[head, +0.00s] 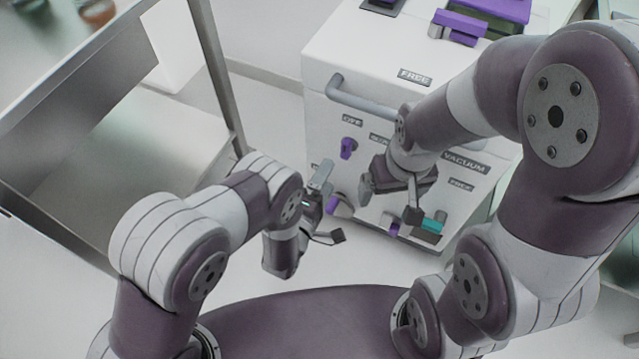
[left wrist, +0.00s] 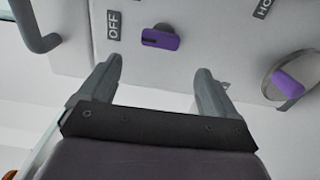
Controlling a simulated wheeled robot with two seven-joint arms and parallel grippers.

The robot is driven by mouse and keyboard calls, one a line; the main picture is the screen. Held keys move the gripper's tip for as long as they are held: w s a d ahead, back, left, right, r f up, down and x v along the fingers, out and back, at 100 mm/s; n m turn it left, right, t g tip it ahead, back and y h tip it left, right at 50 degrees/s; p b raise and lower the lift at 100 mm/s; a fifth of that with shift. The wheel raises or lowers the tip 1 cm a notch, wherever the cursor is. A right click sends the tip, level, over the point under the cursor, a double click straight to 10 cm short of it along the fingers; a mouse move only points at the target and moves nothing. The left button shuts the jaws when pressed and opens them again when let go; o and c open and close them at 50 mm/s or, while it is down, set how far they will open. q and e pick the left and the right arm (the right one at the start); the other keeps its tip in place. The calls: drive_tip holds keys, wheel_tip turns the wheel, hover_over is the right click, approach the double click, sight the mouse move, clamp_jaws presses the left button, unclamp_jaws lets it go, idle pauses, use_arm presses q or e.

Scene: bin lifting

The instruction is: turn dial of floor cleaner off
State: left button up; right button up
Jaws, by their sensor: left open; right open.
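The floor cleaner (head: 345,75) is a white box with a grey handle and labelled front panel. Its purple dial (head: 348,147) sits below the OFF label (head: 352,119); in the left wrist view the dial (left wrist: 160,38) is ahead of the fingers, beside the OFF label (left wrist: 114,25). My left gripper (head: 330,206) is open and empty in front of the panel, below the dial; its fingers also show in the left wrist view (left wrist: 160,85), apart from the dial. My right gripper (head: 388,202) is open in front of the panel's right part and hides some of it.
A second purple knob on a round grey plate (left wrist: 288,84) is on the panel. A teal part (head: 432,225) sits low on the right. A metal-framed shelf (head: 215,75) stands at the left. Floor shows between shelf and cleaner.

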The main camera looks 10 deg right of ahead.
use_arm(q)
drive_tip(key=v, duration=0.4)
drive_tip(key=shift+p, duration=0.3)
